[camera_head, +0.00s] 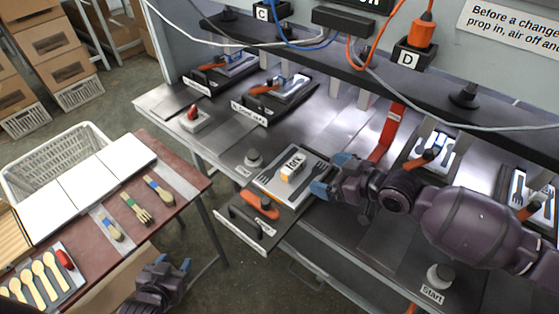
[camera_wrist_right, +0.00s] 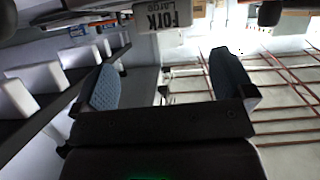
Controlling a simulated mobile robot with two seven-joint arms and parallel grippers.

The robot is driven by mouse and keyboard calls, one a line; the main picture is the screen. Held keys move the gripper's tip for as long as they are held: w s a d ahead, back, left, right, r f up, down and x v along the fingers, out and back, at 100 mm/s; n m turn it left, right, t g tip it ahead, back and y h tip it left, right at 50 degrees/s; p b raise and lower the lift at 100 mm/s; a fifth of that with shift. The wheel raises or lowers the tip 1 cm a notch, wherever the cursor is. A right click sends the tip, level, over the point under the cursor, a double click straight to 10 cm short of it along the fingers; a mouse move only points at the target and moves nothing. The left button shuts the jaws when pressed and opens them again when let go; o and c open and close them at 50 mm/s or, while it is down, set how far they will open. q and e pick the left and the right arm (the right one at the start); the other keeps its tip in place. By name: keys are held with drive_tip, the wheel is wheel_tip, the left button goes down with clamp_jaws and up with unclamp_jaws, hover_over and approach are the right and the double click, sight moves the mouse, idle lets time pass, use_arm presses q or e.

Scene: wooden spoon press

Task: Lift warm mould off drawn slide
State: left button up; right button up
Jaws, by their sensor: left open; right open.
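The mould (camera_head: 264,181) is a light plate with dark fork shapes, lying on the drawn slide (camera_head: 236,229), which sticks out from the press bench. A small block labelled FORK (camera_head: 292,167) stands in the middle of the mould. An orange handle (camera_head: 261,206) lies on the slide in front of the mould. My right gripper (camera_head: 331,174) is open at the mould's right side, with nothing between its fingers. In the right wrist view, the FORK label (camera_wrist_right: 170,16) shows beyond the open fingers (camera_wrist_right: 168,82). My left gripper (camera_head: 172,265) is open and empty at the bottom, away from the slide.
A red-brown table (camera_head: 185,176) at left carries white panels, wooden cutlery and a tray (camera_head: 70,283) of spoons. Other stations (camera_head: 270,98) with orange handles line the bench. A red bar (camera_head: 387,133) stands behind my right gripper. Cables hang across the top. Floor shows between table and slide.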

sight(296, 164)
drive_tip(key=x, duration=0.6)
drive_tip(key=shift+a+r, duration=0.15)
drive_tip(key=shift+a, duration=0.2)
drive_tip(key=shift+p+x, duration=0.3)
drive_tip(key=shift+x, duration=2.05)
drive_tip(key=shift+r, duration=0.1)
drive_tip(key=c, duration=1.4)
drive_tip(key=shift+w+r, duration=0.1)
drive_tip(key=shift+r, duration=0.05)
drive_tip(key=shift+c, duration=0.7)
